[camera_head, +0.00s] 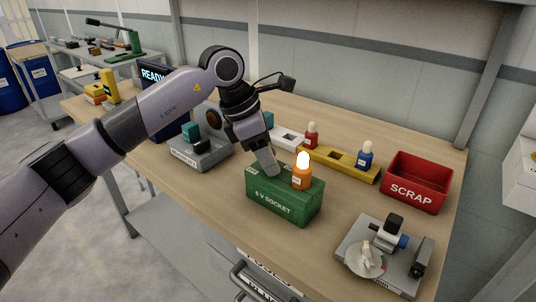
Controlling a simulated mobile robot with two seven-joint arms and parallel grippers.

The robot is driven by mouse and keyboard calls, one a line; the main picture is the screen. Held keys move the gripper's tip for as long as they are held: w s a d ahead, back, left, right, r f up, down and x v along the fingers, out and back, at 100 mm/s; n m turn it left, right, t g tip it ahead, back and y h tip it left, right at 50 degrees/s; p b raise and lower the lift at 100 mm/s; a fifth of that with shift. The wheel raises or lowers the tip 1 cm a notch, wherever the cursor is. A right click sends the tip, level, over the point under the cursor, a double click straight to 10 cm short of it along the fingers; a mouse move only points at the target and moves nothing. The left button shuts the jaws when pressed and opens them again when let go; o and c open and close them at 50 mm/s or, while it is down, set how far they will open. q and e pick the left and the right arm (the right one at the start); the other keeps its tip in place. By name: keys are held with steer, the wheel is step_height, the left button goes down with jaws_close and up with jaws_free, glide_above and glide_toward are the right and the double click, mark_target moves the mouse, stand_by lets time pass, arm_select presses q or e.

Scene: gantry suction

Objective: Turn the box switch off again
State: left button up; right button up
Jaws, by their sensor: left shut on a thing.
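A green box (284,207) labelled "6 V SOCKET" stands near the front middle of the wooden table. An orange bulb (302,176) stands upright at the right of its top, and its tip glows bright. My left gripper (268,167) reaches down from above to the left part of the box's top, with its fingers shut at the place of the box switch. The switch itself is hidden by the fingers, so I cannot see its position. My right gripper is out of view.
A yellow rack (340,164) holding a red and a blue bulb lies behind the box. A red SCRAP bin (417,182) stands at right. A grey fixture (384,255) sits front right, another grey device (201,152) left. A dark READY screen (153,74) stands behind my arm.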

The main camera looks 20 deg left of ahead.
arm_select(q)
steer(key=m+g, duration=0.1)
steer(key=m, duration=0.1)
steer(key=m+g, duration=0.1)
steer(key=m, duration=0.2)
steer(key=shift+w+a+r+m+h+p, duration=0.1)
steer(key=shift+w+a+m+h+p, duration=0.05)
steer(key=shift+m+h+p, duration=0.2)
steer(key=shift+w+a+m+g, duration=0.1)
steer(key=shift+m+g, duration=0.6)
steer(key=shift+m, duration=1.05)
steer(key=o, duration=1.1)
steer(key=shift+c, duration=0.2)
steer(key=v, duration=0.7)
